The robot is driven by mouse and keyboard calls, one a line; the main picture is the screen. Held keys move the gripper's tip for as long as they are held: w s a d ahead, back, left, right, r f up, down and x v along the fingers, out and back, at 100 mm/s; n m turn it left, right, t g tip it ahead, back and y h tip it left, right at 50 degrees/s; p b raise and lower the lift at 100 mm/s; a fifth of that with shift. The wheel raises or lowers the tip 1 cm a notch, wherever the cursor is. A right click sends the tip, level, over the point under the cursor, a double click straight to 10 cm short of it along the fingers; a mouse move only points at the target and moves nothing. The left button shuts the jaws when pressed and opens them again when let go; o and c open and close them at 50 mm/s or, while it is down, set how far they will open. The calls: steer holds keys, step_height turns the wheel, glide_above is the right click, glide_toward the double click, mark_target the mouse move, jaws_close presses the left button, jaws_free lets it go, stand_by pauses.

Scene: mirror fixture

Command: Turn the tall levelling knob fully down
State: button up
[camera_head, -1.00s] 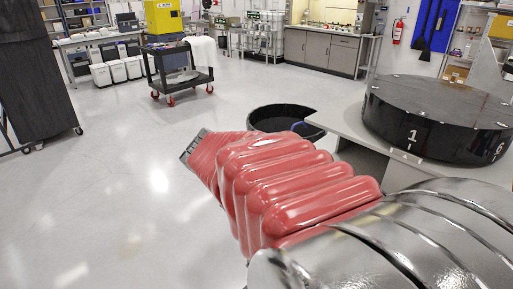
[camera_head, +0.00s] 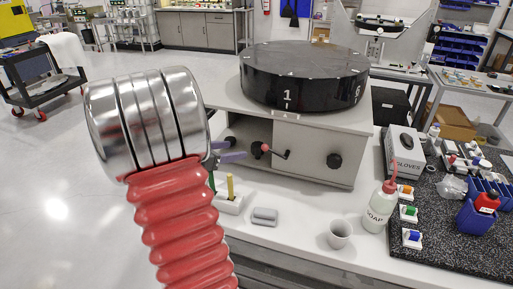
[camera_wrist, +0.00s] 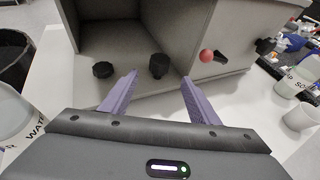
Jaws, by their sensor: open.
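In the wrist view, a tall black knob (camera_wrist: 158,65) stands upright on the pale base of the grey fixture (camera_wrist: 215,40). A shorter black knob (camera_wrist: 103,70) stands to its left, beneath the fixture's open box. My gripper (camera_wrist: 159,79) has two purple fingers spread apart, with nothing between them. The tall knob appears between and just beyond the fingertips; I see no contact. In the head view my gripper (camera_head: 232,155) is at the fixture's left front, partly hidden by my arm. The fixture (camera_head: 300,150) carries a large black disc (camera_head: 303,75) marked 1 and 6.
A red-knobbed crank (camera_head: 265,149) and a black side knob (camera_head: 334,160) project from the fixture's front. A soap bottle (camera_head: 379,208), a cup (camera_head: 340,235) and a grey block (camera_head: 264,216) stand on the bench. A glove box (camera_head: 405,153) is at right.

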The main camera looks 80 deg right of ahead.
mark_target(258, 146)
steer(key=shift+d, duration=0.1)
stand_by(0.3)
steer(key=x, duration=1.3)
steer(key=shift+s+d+f, duration=0.1)
steer(key=shift+d+f, duration=0.05)
steer(key=shift+d, duration=0.15)
steer(key=c, duration=1)
steer(key=shift+c, duration=0.2)
steer(key=shift+d+m+g+y, duration=0.1)
steer(key=shift+m+g+y, duration=1.4)
steer(key=shift+m+g, duration=0.4)
steer(key=shift+m, duration=0.4)
steer(key=shift+y, duration=0.3)
